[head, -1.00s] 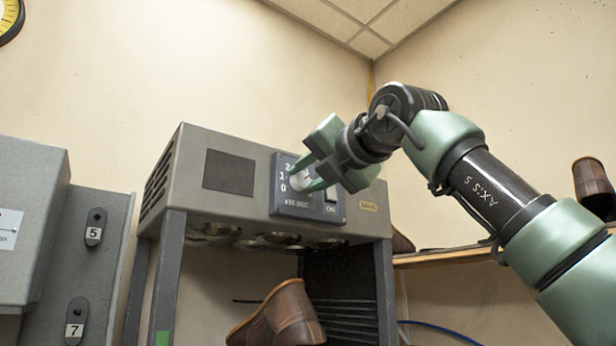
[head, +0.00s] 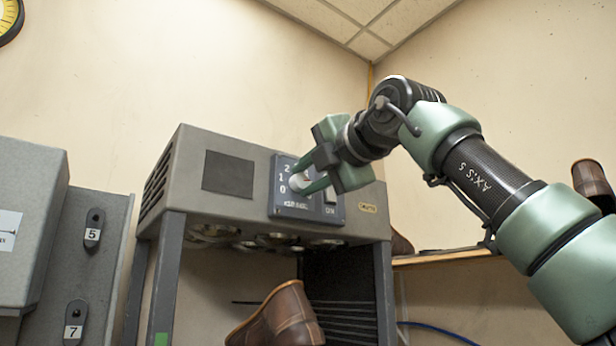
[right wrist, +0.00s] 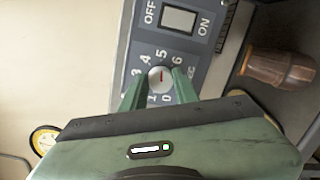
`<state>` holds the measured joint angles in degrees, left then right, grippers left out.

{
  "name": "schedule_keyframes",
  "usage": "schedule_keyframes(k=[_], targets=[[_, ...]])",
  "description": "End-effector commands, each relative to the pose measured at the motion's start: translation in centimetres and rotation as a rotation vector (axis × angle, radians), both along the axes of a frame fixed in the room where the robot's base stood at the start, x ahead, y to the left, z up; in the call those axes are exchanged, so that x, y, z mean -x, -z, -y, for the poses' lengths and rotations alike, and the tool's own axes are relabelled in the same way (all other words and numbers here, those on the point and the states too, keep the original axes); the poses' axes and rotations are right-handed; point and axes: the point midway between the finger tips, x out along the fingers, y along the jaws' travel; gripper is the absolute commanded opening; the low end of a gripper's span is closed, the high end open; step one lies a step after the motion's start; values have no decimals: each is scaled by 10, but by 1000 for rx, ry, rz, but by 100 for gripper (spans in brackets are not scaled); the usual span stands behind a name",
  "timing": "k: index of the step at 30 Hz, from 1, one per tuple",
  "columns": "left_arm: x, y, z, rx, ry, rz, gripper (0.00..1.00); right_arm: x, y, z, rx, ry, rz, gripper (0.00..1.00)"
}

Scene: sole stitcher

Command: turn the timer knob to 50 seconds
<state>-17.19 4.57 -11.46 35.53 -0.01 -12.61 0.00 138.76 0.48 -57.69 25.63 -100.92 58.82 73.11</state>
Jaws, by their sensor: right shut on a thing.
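The timer knob (head: 299,181) is white and round, on a dark dial panel (head: 279,207) at the front of the grey machine (head: 205,146). My right gripper (head: 304,177) is shut on the knob, one finger on each side. In the right wrist view the knob (right wrist: 161,82) sits between the green fingertips, and its short red mark points up, close to the 5 on the dial. Numbers from 0 to 6 ring the knob, partly covered by the fingers. My left gripper does not show.
An on/off switch (right wrist: 178,20) sits beside the dial. A brown shoe (head: 284,318) is below the machine, and another brown item (head: 592,183) stands on a wooden shelf (head: 450,256) at right. Grey cabinets stand at left. The space before the machine's front looks free.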

Motion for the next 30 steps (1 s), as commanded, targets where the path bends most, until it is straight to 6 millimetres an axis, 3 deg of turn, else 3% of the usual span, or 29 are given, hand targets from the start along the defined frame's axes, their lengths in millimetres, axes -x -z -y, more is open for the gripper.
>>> schedule_keyframes(k=[9,10,12,23,30], targets=[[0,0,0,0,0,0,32,0,0,0,0,1,0,0],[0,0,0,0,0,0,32,0,0,0,0,1,0,38],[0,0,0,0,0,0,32,0,0,0,0,1,0,51],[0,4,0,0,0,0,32,4,1,3,0,0,2,51],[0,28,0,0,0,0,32,36,3,22,-2,2,3,51]])
